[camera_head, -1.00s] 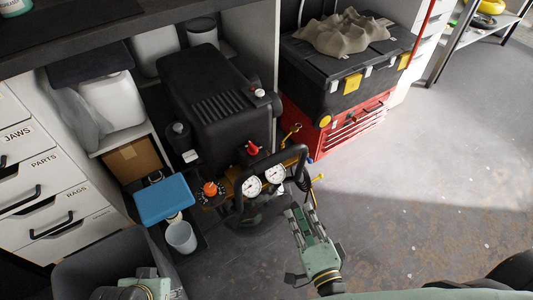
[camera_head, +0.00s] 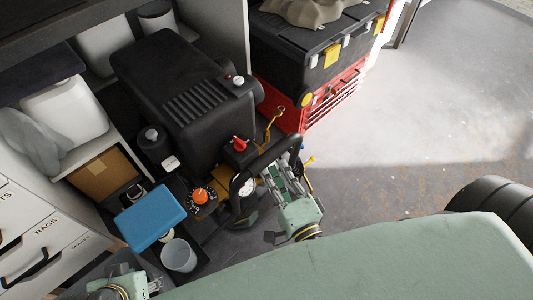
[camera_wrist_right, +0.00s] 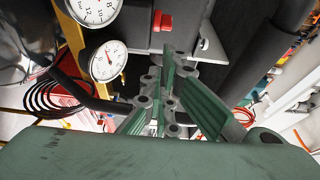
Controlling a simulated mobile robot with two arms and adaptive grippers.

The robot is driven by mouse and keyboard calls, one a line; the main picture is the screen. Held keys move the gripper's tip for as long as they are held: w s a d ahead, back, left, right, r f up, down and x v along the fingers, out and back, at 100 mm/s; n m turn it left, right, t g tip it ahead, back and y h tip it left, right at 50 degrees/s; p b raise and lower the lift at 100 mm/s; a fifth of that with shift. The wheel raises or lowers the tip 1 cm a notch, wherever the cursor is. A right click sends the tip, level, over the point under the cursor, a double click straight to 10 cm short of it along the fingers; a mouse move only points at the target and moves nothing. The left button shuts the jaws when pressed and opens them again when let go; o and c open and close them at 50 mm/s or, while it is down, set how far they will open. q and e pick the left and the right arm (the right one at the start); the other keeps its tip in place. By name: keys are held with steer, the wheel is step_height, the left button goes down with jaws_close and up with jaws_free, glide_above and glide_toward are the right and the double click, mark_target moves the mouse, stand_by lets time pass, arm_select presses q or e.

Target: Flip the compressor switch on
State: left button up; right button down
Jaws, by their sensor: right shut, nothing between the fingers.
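The compressor (camera_head: 192,92) is a large black machine on the floor beside the bench. Its red switch (camera_head: 239,144) sits on a dark box at its front, and it also shows at the top of the right wrist view (camera_wrist_right: 161,20). My right gripper (camera_head: 276,172) is shut and empty, at the black handle bar in front of the gauges. In the right wrist view its fingertips (camera_wrist_right: 170,56) point towards the switch box, below the red switch and apart from it. My left gripper (camera_head: 138,284) is partly in view at the lower left, its fingers unclear.
Two white gauges (camera_wrist_right: 105,61) are beside my right fingers. The handle bar (camera_head: 284,149) arches close to my right gripper. An orange knob (camera_head: 200,196), a blue box (camera_head: 150,214) and a pale cup (camera_head: 179,255) are to the left. A red tool chest (camera_head: 333,96) stands behind.

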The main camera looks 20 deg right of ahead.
mark_target(239, 144)
steer(key=w, duration=0.9)
steer(key=shift+w, duration=0.2)
